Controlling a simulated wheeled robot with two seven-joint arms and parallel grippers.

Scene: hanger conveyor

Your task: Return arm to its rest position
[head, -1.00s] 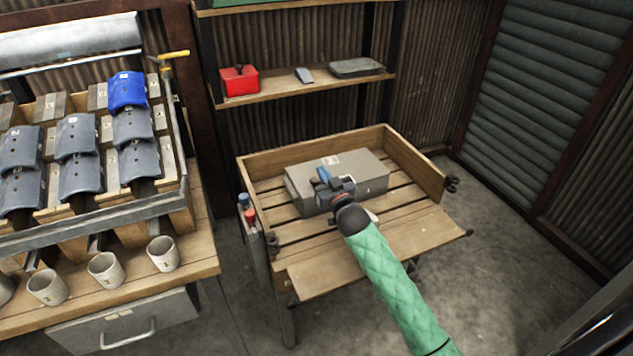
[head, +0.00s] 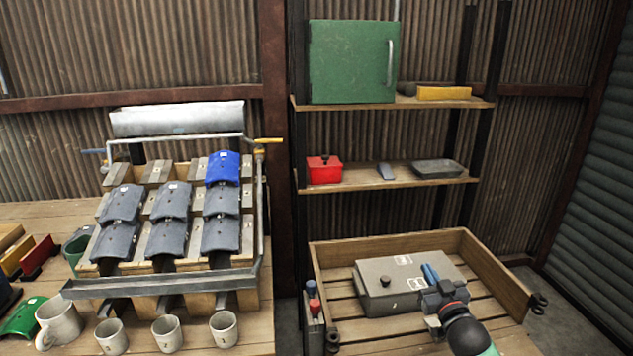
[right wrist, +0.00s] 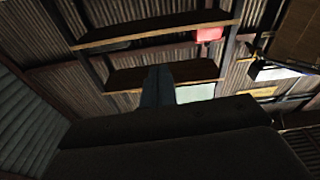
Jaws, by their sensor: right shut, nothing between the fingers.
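My right gripper (head: 431,274) has blue fingers that are closed together with nothing between them. In the head view it is in front of a grey box (head: 378,276) in the slatted wooden tray (head: 497,267) at the lower right; I cannot tell if it touches the box. In the right wrist view the blue fingers (right wrist: 158,84) point toward the shelves. My left gripper is not in view.
A bench at left holds a rack of grey tiles (head: 167,239), one blue tile (head: 223,168) and several cups (head: 224,328). Shelves behind the tray hold a red box (head: 325,170) and a green cabinet (head: 352,62).

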